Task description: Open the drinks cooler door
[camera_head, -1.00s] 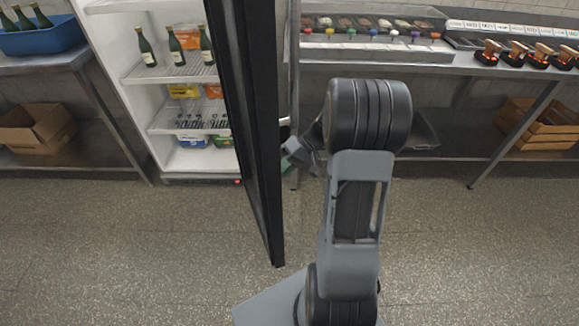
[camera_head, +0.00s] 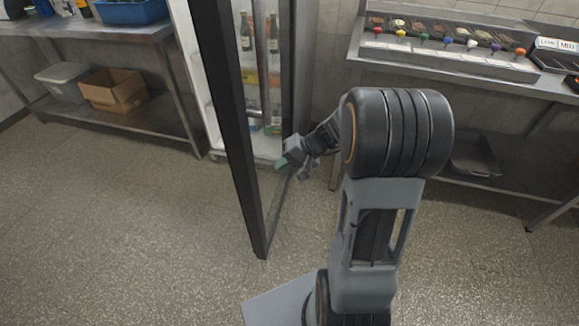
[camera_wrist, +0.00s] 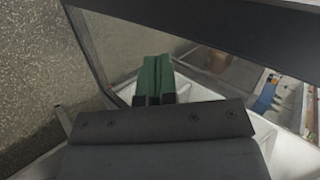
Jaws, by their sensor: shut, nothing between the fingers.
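The drinks cooler (camera_head: 187,68) stands behind its door, with bottles and packs on white shelves partly visible through the glass. The dark-framed glass door (camera_head: 238,150) stands open, swung far out toward me; its free edge is nearest. My gripper (camera_head: 283,164) is shut and empty, low beside the door's glass near the hinge side. I cannot tell if it touches the door. In the wrist view, the green fingertips (camera_wrist: 154,72) are together, with the dark door frame (camera_wrist: 220,35) across the upper right.
A steel table at left holds a blue bin (camera_head: 130,10), with a cardboard box (camera_head: 112,92) below. A steel counter (camera_head: 480,85) with topping trays stands at right, a dark tray (camera_head: 474,158) on its lower shelf. The floor (camera_head: 120,240) in front is clear.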

